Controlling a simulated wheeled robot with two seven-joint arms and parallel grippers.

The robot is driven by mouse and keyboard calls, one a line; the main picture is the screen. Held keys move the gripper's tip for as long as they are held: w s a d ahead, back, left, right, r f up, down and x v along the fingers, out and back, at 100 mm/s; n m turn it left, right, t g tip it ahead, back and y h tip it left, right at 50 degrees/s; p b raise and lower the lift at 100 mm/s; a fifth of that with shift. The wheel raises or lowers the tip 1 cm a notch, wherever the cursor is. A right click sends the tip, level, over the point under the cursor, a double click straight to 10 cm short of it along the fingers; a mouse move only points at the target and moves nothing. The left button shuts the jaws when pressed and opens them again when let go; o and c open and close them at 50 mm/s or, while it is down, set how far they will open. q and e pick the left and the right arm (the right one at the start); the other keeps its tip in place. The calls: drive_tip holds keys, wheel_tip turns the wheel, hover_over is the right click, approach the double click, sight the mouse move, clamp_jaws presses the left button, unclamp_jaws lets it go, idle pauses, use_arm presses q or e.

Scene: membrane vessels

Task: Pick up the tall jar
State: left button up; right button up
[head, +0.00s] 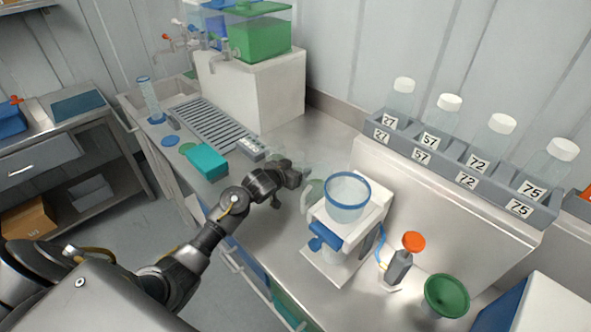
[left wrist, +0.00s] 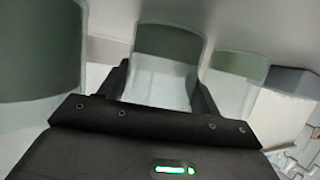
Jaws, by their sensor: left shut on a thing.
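My left gripper (head: 303,178) reaches over the steel counter, left of the white stand. In the left wrist view the gripper (left wrist: 165,92) has a finger on each side of a clear jar (left wrist: 168,65) with a grey-green upper band, and is shut on it. A similar clear vessel (left wrist: 40,60) stands close on the left, and another (left wrist: 238,85) on the right. In the head view these clear vessels are faint and partly hidden by my gripper, so I cannot tell their heights or whether the held jar is lifted. My right gripper is not in view.
A white stand (head: 375,205) with a blue-rimmed clear cup (head: 347,197) is right of my gripper. An orange-capped bottle (head: 401,262) and green funnel (head: 447,296) stand further right. A teal box (head: 205,162) lies left. Numbered bottles fill a grey rack (head: 450,165) behind.

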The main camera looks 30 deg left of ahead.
sight(295, 161)
use_arm(q)
drive_tip(key=shift+r, duration=0.6)
wheel_tip(295, 161, up, 2)
drive_tip(key=shift+s+a+r+b, duration=0.1)
drive_tip(key=shift+s+r+b, duration=0.1)
drive_tip(key=shift+b, duration=0.2)
drive_tip(key=r+p+v, duration=0.1)
drive_tip(key=v, duration=0.7)
drive_tip(key=w+a+r+p+v, duration=0.1)
drive_tip(key=r+v, duration=0.1)
drive_tip(key=v, duration=0.6)
drive_tip(key=shift+w+a+p, duration=0.25)
drive_tip(key=shift+p, duration=0.15)
drive_tip(key=shift+r, duration=0.1)
